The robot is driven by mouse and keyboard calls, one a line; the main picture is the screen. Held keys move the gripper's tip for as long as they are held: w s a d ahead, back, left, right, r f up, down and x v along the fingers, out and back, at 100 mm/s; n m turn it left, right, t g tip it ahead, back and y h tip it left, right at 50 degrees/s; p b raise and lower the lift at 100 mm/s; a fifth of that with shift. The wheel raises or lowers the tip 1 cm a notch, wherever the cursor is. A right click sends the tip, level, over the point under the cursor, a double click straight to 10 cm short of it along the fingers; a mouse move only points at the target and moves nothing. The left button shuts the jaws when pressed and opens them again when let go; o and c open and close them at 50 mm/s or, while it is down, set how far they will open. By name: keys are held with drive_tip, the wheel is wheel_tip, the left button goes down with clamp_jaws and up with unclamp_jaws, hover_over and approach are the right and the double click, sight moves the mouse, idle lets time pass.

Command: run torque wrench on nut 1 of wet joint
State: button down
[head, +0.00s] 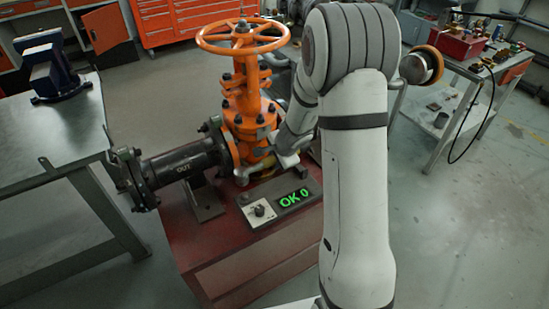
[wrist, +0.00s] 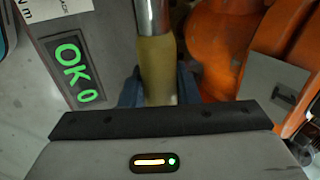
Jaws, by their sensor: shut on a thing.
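My gripper (wrist: 158,90) is shut on a tan handle with a bright metal shaft, which I take to be the torque wrench (wrist: 157,62). Its two blue fingers show on either side of the handle in the wrist view. In the head view my gripper (head: 287,160) is low beside the orange gate valve (head: 246,112), at its right front. The wrench's far end and its contact with any nut are hidden. A black flanged pipe (head: 182,164) marked OUT joins the valve's left side. I cannot tell which nut is nut 1.
A display (head: 293,198) reading OK 0 in green sits on the red stand (head: 235,243), close to my gripper; it also shows in the wrist view (wrist: 73,68). A bench with a blue vise (head: 50,65) is at left. A cluttered cart (head: 460,65) is at right.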

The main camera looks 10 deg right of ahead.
drive_tip(key=shift+f+b, duration=3.75)
drive_tip(key=shift+b, duration=0.4)
drive_tip(key=c, duration=1)
unclamp_jaws()
drive_tip(key=shift+s, duration=0.1)
drive_tip(key=p+v, duration=0.3)
drive_tip(key=v, duration=0.4)
drive_tip(key=shift+s+r, duration=0.15)
drive_tip(key=shift+r, duration=0.15)
